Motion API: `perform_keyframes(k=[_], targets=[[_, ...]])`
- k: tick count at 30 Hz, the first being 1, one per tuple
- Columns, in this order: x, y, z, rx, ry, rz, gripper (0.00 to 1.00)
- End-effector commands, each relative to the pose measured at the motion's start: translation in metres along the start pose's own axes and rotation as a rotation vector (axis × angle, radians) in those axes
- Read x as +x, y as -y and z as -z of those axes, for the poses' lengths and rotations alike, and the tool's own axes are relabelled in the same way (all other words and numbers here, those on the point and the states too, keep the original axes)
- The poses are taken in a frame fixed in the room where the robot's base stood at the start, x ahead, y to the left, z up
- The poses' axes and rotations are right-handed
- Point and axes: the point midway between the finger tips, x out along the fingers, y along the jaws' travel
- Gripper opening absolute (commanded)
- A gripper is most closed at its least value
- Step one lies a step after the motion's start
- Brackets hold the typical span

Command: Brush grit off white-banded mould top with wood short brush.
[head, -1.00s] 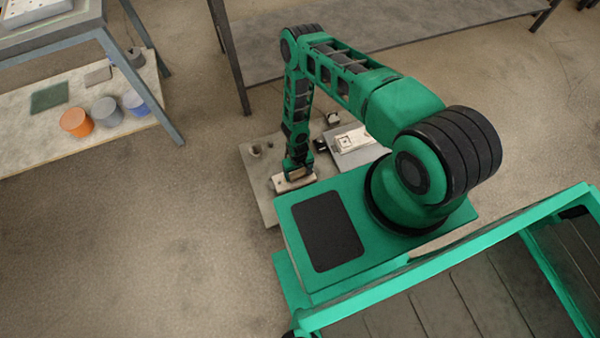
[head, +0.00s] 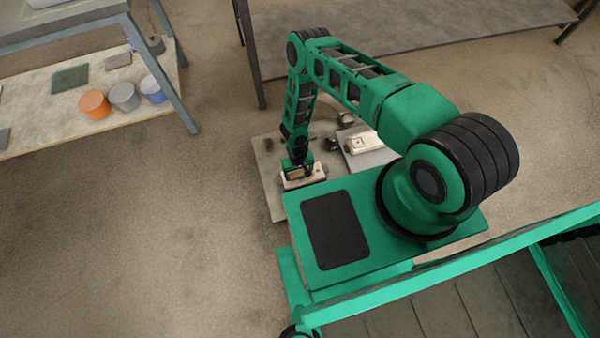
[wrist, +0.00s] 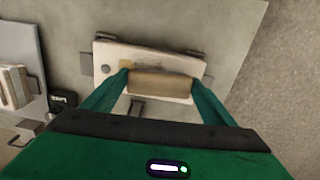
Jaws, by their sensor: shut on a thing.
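My gripper (wrist: 164,84) is shut on the brown wooden short brush (wrist: 160,86), with one green finger at each end of it. The brush lies crosswise over the top of a pale, flat mould (wrist: 108,53) with dark fittings at its edges. Whether bristles touch the top is hidden, and no grit can be made out. In the head view my gripper (head: 298,167) is low over this pale mould (head: 317,176), largely covered by my arm. I cannot tell a white band on it.
The mould sits on a pale board (head: 268,190). Another pale block (head: 362,143) lies on a grey slab (head: 377,160) to the right. Small dark items (wrist: 62,100) are close by.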

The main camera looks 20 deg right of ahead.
Motion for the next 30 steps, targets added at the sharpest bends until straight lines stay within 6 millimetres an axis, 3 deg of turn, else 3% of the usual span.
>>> perform_keyframes(k=[1, 5, 17, 30], targets=[[-0.001, 0.022, 0.001, 0.001, -0.003, 0.031, 0.43], [-0.001, 0.032, 0.003, 0.001, -0.006, 0.035, 0.43], [-0.004, 0.029, 0.002, 0.001, -0.004, 0.025, 0.42], [-0.041, 0.027, 0.002, 0.002, -0.004, 0.024, 0.42]])
